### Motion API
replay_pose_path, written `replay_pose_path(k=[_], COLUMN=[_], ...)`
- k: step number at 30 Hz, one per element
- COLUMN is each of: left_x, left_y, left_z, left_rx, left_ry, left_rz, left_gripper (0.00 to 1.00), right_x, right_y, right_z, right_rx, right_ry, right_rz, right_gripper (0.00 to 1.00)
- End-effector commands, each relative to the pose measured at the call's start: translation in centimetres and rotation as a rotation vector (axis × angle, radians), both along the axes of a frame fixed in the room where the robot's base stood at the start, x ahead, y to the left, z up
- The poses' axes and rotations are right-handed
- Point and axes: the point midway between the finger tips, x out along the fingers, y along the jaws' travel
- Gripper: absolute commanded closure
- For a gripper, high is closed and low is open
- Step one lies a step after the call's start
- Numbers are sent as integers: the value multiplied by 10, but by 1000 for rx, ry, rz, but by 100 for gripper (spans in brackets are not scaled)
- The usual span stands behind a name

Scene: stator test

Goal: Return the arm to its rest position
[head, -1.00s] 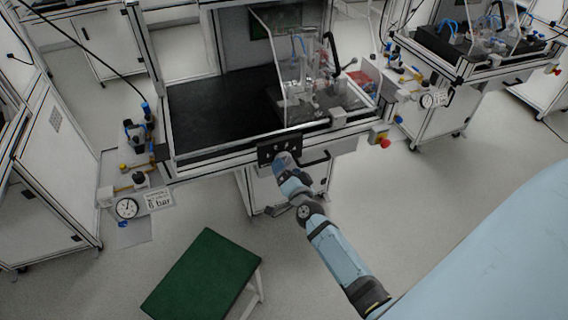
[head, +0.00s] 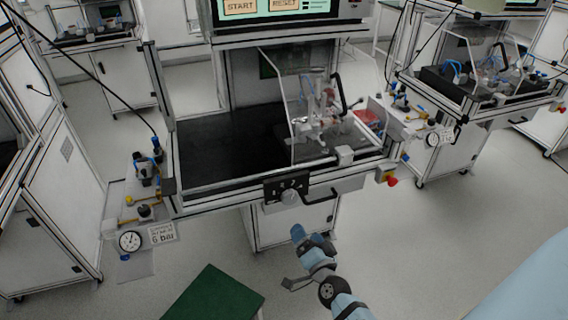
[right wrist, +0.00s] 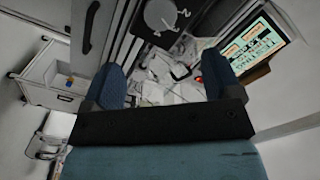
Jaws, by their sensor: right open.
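My right arm comes in from the bottom of the head view. Its right gripper (head: 298,233) is in front of and below the black switch panel (head: 270,189), apart from it. In the right wrist view the blue fingers of my right gripper (right wrist: 165,88) are spread wide, with nothing between them. A round grey knob (head: 289,197) sits on the switch panel, and it also shows large at the top of the right wrist view (right wrist: 162,15). My left gripper is in no view.
The test bench (head: 225,150) carries a clear guard over a fixture, with a door handle (head: 322,197) at its front. A screen (head: 290,8) shows START and RESET. A green-topped stool (head: 213,294) stands at the bottom. Grey floor (head: 420,235) at the right is open.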

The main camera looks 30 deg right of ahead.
Motion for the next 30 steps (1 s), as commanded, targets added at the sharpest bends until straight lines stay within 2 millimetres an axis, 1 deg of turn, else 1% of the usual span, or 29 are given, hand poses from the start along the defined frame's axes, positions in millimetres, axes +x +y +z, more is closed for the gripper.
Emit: replay_pose_path(k=[4, 6, 8, 10, 11, 12, 14, 15, 18, 19, 21, 24, 30], left_x=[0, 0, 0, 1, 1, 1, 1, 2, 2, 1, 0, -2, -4], left_y=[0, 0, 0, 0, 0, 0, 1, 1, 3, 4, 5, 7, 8], left_z=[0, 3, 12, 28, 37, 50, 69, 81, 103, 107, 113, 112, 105], left_rx=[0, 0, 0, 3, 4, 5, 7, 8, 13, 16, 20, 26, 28], left_ry=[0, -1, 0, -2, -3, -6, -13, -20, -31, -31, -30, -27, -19], left_rz=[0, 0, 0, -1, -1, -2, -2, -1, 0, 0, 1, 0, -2], left_gripper=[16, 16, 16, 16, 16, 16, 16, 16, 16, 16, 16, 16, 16], right_x=[0, -1, -4, -14, -19, -30, -49, -63, -98, -108, -125, -140, -143], right_y=[0, 2, 10, 29, 40, 55, 79, 92, 117, 122, 130, 135, 136], right_z=[0, 2, 9, 21, 27, 33, 39, 42, 46, 46, 47, 45, 41], right_rx=[0, -10, -46, -131, -181, -256, -377, -458, -635, -680, -765, -836, -855], right_ry=[0, 6, 27, 80, 110, 158, 235, 287, 403, 432, 485, 530, 540], right_rz=[0, 10, 47, 135, 183, 256, 368, 437, 580, 612, 669, 713, 722], right_gripper=[16, 16, 16, 16, 16, 16, 16, 16, 16, 16, 16, 16, 16])
